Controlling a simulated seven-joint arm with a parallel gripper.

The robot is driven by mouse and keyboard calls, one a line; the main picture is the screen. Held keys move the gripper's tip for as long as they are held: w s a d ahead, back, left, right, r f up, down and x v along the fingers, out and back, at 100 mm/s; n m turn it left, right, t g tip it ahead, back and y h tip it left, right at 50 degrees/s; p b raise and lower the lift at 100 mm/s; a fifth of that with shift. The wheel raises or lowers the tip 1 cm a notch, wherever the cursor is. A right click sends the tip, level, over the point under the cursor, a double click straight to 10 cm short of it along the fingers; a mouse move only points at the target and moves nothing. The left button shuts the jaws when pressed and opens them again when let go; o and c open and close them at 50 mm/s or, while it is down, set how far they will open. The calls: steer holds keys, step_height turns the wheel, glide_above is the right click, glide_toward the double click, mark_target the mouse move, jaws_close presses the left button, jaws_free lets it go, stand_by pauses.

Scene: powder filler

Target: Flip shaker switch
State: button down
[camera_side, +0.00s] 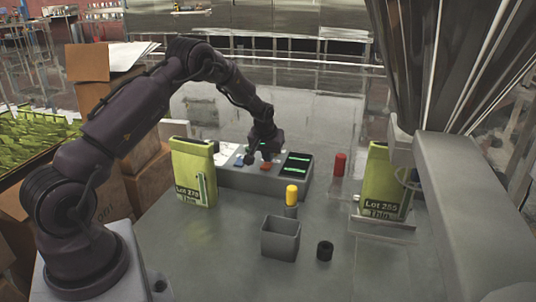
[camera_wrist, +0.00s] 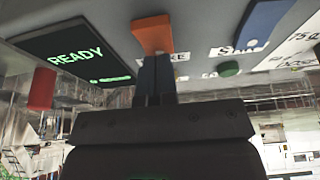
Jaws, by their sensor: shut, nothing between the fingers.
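The grey control box (camera_side: 260,182) stands on the table in the side view, with switches and a dark display on top. The blue switch (camera_wrist: 262,22) is at the upper right of the wrist view, by a partly visible label that begins "Sha". It also shows left on the box in the side view (camera_side: 238,161). The orange switch (camera_wrist: 152,34) is straight ahead of my gripper (camera_wrist: 157,62). My gripper is shut and empty, its tips right at the orange switch; I cannot tell whether they touch it. In the side view my gripper (camera_side: 264,157) is over the box.
The display (camera_wrist: 75,55) reads READY. A green button (camera_wrist: 229,69) lies below the blue switch. In the side view, green lot bags (camera_side: 192,165) (camera_side: 380,180), a yellow-capped container (camera_side: 291,194), a red cylinder (camera_side: 340,164), a grey bin (camera_side: 280,245) and a black ring (camera_side: 324,250) stand around.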

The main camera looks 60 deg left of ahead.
steer(key=shift+s+d+f, duration=0.1)
steer(key=shift+s+d, duration=0.05)
steer(key=shift+d, duration=0.05)
steer(key=shift+s+d+r, duration=0.25)
steer(key=shift+s+d, duration=0.2)
steer(key=shift+r, duration=0.1)
steer(key=v, duration=1.3)
steer(key=shift+w+a+r, duration=0.2)
steer(key=shift+r, duration=0.35)
steer(key=shift+a, duration=0.1)
steer(key=shift+w+a, duration=0.35)
steer(key=shift+a, duration=0.1)
steer(key=x, duration=1.3)
steer(key=shift+s+d+f, duration=0.2)
steer(key=shift+f, duration=0.35)
